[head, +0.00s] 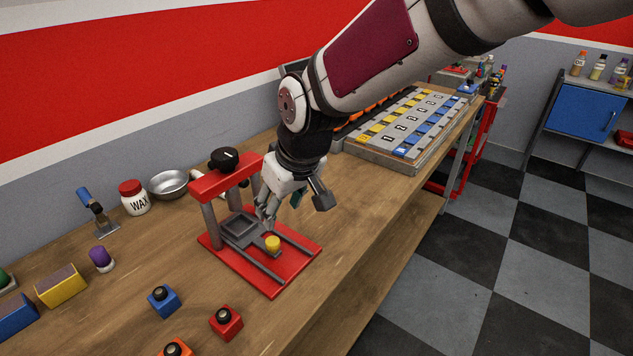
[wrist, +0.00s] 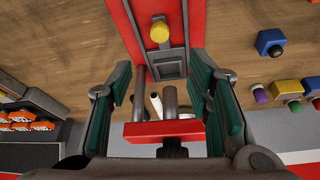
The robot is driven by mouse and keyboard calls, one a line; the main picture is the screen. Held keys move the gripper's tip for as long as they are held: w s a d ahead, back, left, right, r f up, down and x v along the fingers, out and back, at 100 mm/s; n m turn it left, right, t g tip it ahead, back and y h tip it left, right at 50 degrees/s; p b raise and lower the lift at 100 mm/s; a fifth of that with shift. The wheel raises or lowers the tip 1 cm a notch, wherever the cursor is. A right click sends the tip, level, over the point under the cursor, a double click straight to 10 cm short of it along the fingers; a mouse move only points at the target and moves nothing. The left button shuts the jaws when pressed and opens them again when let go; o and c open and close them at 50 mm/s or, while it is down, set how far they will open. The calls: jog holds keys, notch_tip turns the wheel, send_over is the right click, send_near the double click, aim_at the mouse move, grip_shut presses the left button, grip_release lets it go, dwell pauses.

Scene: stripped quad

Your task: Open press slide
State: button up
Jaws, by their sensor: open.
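The press (head: 285,292) stands on the wooden bench with a red base, two grey posts and a red crossbar (head: 222,178) with a black knob on top. Its dark grey slide (head: 238,224) has a square recess and sits between two rails, close to the posts. A yellow knob (head: 273,243) is at the slide's front end. In the wrist view the slide (wrist: 170,66) and yellow knob (wrist: 159,31) lie ahead, between the fingers. My gripper (head: 267,212) is open and empty, above the slide beside the knob. In the wrist view its green-padded fingers (wrist: 158,85) are wide apart.
Blue (head: 163,301) and red (head: 226,322) blocks with dark tops lie in front on the bench (head: 120,290). A wax jar (head: 134,197) and metal bowl (head: 168,184) stand behind the press. A numbered tray (head: 400,125) is farther back. Bench right of the press is clear.

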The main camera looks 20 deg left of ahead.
aim_at(272, 240)
jog(key=x, duration=1.3)
jog(key=shift+f, duration=0.2)
grip_shut()
